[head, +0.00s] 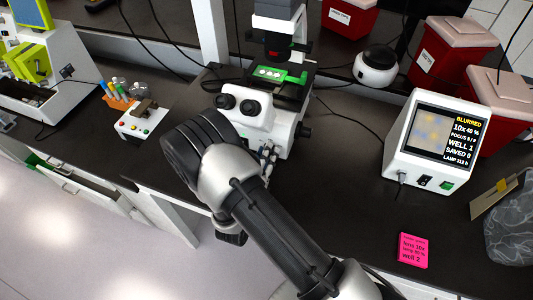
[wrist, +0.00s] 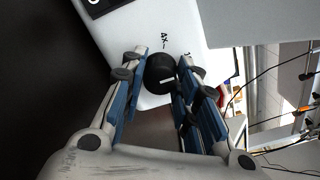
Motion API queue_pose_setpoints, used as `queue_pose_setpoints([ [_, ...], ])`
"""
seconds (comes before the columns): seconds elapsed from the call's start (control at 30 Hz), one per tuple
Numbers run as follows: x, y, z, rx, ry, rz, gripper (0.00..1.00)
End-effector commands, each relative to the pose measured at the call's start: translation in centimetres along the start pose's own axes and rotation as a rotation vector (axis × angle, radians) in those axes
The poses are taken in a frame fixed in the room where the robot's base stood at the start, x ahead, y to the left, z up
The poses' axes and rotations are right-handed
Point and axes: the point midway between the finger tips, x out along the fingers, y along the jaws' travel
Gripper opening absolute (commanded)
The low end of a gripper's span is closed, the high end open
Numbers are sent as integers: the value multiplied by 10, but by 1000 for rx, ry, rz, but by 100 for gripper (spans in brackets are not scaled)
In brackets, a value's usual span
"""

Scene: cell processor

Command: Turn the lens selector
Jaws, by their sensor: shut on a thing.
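The lens selector is a round black knob (wrist: 158,68) with a white pointer mark, on the white microscope body (wrist: 125,35). A printed 4X label shows beside it in the wrist view. My gripper (wrist: 160,75) has one finger on each side of the knob and is shut on it. The knob cannot be made out there. The monitor (head: 398,155) reads BLURRED, 10x, 40 %, WELL 1, SAVED 0.
A pink note (head: 413,250) on the dark bench reads lens 10x, lamp 80 %, well 2. Red bins (head: 440,65) and a white round device (head: 376,68) stand at the back right. A tube rack (head: 135,120) stands at left. Cables cross the bench behind the monitor.

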Motion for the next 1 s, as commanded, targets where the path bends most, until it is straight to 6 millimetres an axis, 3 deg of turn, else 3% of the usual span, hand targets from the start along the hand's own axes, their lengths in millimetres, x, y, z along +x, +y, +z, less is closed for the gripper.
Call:
queue_pose_setpoints([
  [0.47,0,0,-1,-15,1,1,5],
  [0.5,0,0,-1,-14,1,1,30],
  [0.8,0,0,0,-14,1,0,50],
  [1.0,0,0,0,-13,0,0,50],
])
